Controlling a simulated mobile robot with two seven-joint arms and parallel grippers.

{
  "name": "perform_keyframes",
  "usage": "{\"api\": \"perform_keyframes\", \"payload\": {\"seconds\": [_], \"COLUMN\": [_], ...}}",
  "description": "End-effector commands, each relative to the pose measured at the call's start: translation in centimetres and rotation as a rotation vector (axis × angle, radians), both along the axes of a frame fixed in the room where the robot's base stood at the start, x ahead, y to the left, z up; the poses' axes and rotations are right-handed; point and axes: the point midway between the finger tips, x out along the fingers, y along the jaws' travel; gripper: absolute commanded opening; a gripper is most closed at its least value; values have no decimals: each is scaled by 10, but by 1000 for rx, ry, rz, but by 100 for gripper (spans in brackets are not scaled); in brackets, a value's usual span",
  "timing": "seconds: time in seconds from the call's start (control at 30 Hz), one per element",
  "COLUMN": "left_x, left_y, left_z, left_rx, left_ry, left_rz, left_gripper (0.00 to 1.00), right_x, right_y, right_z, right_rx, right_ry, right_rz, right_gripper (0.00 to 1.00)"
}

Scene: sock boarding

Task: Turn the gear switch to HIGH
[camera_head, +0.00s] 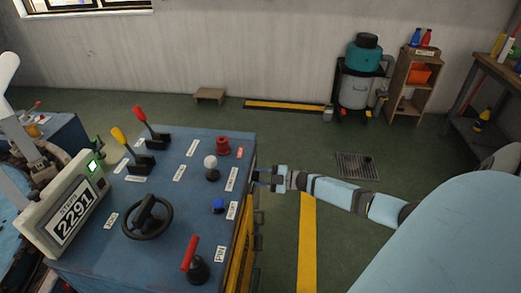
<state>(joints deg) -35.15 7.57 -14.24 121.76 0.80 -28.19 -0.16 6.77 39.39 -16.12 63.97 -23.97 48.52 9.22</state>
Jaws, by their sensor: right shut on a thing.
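The blue control console (185,235) stands at the left with several controls on its top. They include a yellow lever (120,137), a red lever (140,114), a white ball knob (210,162), a dark handwheel (147,217) and a red-handled lever (190,253). I cannot tell which control is the gear switch, as most labels are too small to read. My right gripper (262,177) is at the console's right edge, shut on a small part there that its fingers mostly hide. My left gripper is not in view.
A counter box reading 2291 (73,212) stands on the console's left side. A blue button (218,206) and a red knob (222,145) are near the right edge. Dark handles (258,242) stick out from the console's right side.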

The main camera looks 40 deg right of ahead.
Motion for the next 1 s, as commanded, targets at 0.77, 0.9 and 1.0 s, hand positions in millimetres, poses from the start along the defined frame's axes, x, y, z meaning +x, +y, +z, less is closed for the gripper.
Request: {"api": "perform_keyframes", "payload": {"seconds": [0.77,0.9,1.0], "left_x": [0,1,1], "left_y": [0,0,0], "left_z": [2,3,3], "left_rx": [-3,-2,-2], "left_ry": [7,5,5], "left_rz": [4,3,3], "left_gripper": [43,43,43], "right_x": [0,0,0], "right_y": [0,0,0], "right_z": [0,0,0], "right_rx": [72,71,71], "right_ry": [56,56,56], "right_rz": [1,1,1], "right_gripper": [43,66,66]}}
